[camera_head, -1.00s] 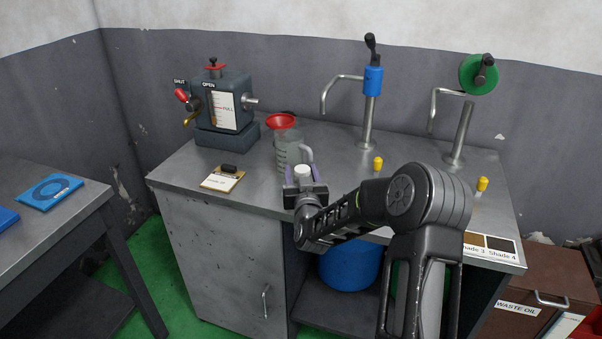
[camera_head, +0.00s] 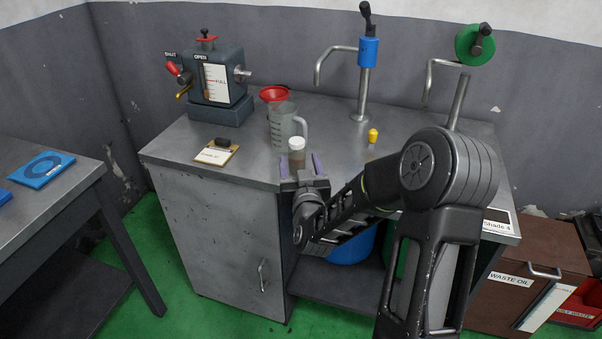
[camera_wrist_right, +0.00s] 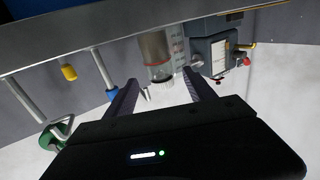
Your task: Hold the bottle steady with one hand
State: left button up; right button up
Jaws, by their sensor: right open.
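The bottle (camera_head: 297,158) is small, with a white cap and brownish contents, and stands upright near the front edge of the steel bench (camera_head: 248,165). It also shows, inverted, in the right wrist view (camera_wrist_right: 160,58), beyond the fingertips. My right gripper (camera_head: 302,166) is open and empty, just in front of the bottle at the bench edge. In the right wrist view its two dark fingers (camera_wrist_right: 162,84) are wide apart, with the bottle lined up with the gap. My left gripper is not in view.
A clear measuring jug (camera_head: 284,125) and red funnel (camera_head: 274,94) stand close behind the bottle. A clipboard (camera_head: 217,152) lies left. The valve unit (camera_head: 220,80), a blue-topped tap (camera_head: 368,60) and a yellow-topped peg (camera_head: 373,136) stand further away. Bare bench lies around the clipboard.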

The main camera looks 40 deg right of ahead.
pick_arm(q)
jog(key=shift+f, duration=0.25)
pick_arm(e)
jog(key=shift+v, duration=1.65)
